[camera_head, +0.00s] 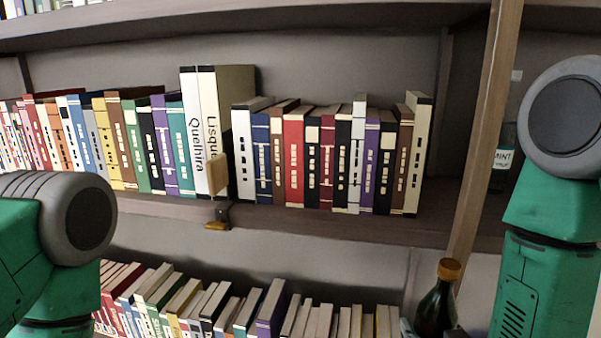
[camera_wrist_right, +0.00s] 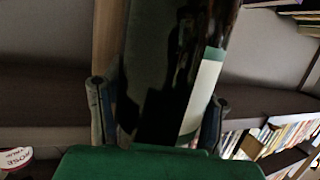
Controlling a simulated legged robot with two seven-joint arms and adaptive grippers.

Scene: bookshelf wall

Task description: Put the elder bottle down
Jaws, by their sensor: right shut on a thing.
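A dark green bottle with an orange-brown cap (camera_head: 437,300) stands roughly upright at the lower right of the head view, its lower part cut off by the frame edge. In the right wrist view the bottle (camera_wrist_right: 170,70) fills the middle, with a white and green label whose text I cannot read. My right gripper (camera_wrist_right: 157,115) is shut around it, one finger on each side. Only small bits of that gripper show at the bottom of the head view. My left arm comes in at the left, but its gripper is outside the frame.
Books line the middle shelf (camera_head: 330,228) and the shelf below. A wooden post (camera_head: 482,150) stands beside the held bottle. Right of the post, a mint-labelled bottle (camera_head: 503,157) stands partly behind my right arm. A rose-labelled item (camera_wrist_right: 15,158) shows in the wrist view.

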